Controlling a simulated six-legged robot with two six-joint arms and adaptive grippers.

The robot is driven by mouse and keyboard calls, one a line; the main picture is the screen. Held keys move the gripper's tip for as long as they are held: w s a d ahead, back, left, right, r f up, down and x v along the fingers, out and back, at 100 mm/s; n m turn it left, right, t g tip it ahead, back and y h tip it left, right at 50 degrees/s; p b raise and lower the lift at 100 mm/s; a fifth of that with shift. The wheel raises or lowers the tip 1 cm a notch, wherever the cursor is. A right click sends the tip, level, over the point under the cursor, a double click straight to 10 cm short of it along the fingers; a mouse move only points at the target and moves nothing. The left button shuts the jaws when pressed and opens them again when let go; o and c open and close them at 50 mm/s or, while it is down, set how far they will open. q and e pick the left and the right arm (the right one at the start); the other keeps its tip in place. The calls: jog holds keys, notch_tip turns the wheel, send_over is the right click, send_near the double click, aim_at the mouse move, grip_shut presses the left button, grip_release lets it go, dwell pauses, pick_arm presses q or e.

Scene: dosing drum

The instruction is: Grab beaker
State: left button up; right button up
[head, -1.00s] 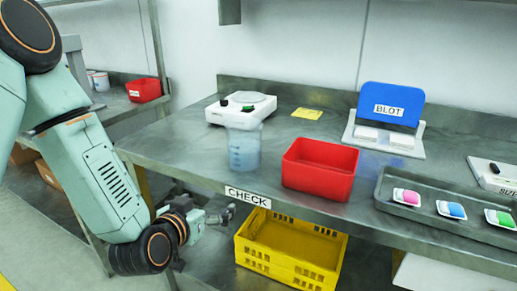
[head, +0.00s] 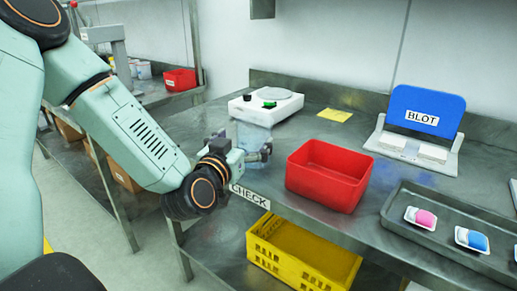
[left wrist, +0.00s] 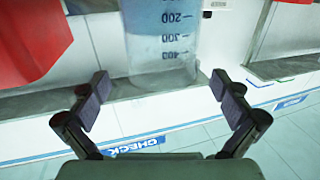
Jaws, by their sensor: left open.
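The beaker (head: 248,136) is a clear bluish vessel with a graduated scale. It stands near the front edge of the steel bench, above the CHECK label (head: 250,196). My left gripper (head: 262,150) is at the beaker's front in the head view, partly covering it. In the left wrist view the beaker (left wrist: 160,40) appears upside down, with the marks 200, 300 and 400 readable. The open fingers of my left gripper (left wrist: 165,105) are spread on either side of its line, with a gap showing between them and the glass. My right gripper is not in view.
A red bin (head: 328,178) stands close right of the beaker. A white scale-like device (head: 266,108) stands behind it. A yellow crate (head: 300,255) sits below the bench edge. A grey tray (head: 450,215) with coloured packs and a blue BLOT stand (head: 428,112) are at right.

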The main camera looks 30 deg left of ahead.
aim_at(260, 119)
pick_arm(q)
jog(key=shift+w+a, duration=0.3)
jog(key=shift+w, duration=0.5)
jog(key=w+b, duration=0.1)
jog(key=w, duration=0.1)
jog(key=w+a, duration=0.1)
jog(key=w, duration=0.1)
jog(key=shift+b, duration=0.35)
jog(key=shift+w, duration=0.1)
jog(key=shift+d+r, duration=0.2)
jog(key=shift+d, duration=0.1)
jog(key=shift+c, duration=0.7)
jog(key=shift+a+f, duration=0.15)
jog(key=shift+a, duration=0.1)
jog(key=c, duration=0.5)
jog(key=shift+d, duration=0.15)
jog(key=c, duration=1)
jog(key=shift+r, duration=0.2)
jog(key=shift+c, duration=0.3)
